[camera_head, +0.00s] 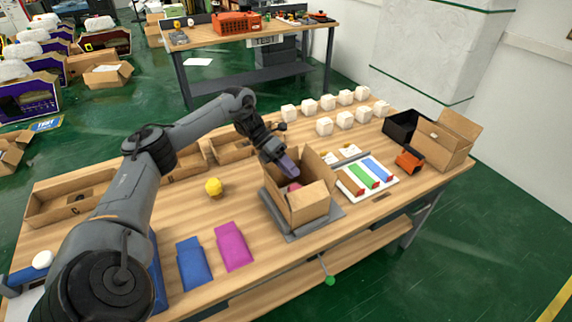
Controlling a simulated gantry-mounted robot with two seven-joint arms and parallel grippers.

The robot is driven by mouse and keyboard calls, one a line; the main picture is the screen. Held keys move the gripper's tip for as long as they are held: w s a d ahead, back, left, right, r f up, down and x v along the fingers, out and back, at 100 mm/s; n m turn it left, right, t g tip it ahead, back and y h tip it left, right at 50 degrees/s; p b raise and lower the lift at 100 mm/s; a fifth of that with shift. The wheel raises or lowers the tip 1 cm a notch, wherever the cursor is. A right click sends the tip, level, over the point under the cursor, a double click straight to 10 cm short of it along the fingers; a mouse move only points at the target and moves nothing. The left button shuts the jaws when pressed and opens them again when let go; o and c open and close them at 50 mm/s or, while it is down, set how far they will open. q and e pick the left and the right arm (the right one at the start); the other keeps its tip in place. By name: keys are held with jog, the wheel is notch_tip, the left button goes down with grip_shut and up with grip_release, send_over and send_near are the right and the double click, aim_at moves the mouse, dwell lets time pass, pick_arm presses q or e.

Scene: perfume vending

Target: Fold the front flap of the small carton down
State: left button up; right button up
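The small brown carton (311,206) stands open on a grey plate (328,221) near the table's front edge. A tall flap (318,166) stands up at its back right. I cannot clearly tell the front flap from the front wall. A pink item (293,187) shows inside. My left gripper (288,169) reaches down at the carton's back left, over its opening. Its end looks purplish; whether that is fingers or a held thing I cannot tell, nor whether it touches the carton. My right gripper is not in view.
Blue (193,264) and magenta (234,246) pouches and a yellow ball (213,187) lie left of the carton. A white tray (384,191) with coloured strips is at its right. Several white cubes (325,126) stand behind. An open box (443,145) stands at the right end.

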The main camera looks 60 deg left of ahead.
pick_arm(q)
jog(key=shift+v, duration=0.85)
jog(key=shift+p, duration=0.3)
jog(key=shift+c, duration=1.2)
jog(key=shift+d+r, duration=0.1)
jog(key=shift+c, duration=1.1)
jog(key=d+r+n+g+y+p, duration=0.1)
jog(key=n+p, duration=0.1)
jog(key=p, duration=0.3)
jog(key=d+r+n+g+y+p, duration=0.1)
jog(key=d+n+p, duration=0.1)
jog(key=p, duration=0.3)
jog(key=w+d+r+n+g+y+p, duration=0.1)
jog(key=d+r+n+g+p, duration=0.1)
jog(key=n+p, duration=0.1)
jog(key=shift+d+y+p, duration=0.25)
jog(key=shift+y+p, duration=0.05)
jog(key=shift+p, duration=0.6)
grip_shut()
jog(key=w+d+r+n+g+y+p, duration=0.15)
jog(key=d+r+n+y+p, duration=0.35)
jog(key=n+p, duration=0.5)
jog(key=m, duration=0.1)
send_over(306, 190)
jog(key=d, duration=0.1)
jog(key=shift+y, duration=0.4)
notch_tip(306, 190, down, 10)
jog(key=shift+d+r, duration=0.1)
jog(key=shift+a+f, duration=0.55)
jog(key=shift+f, duration=0.15)
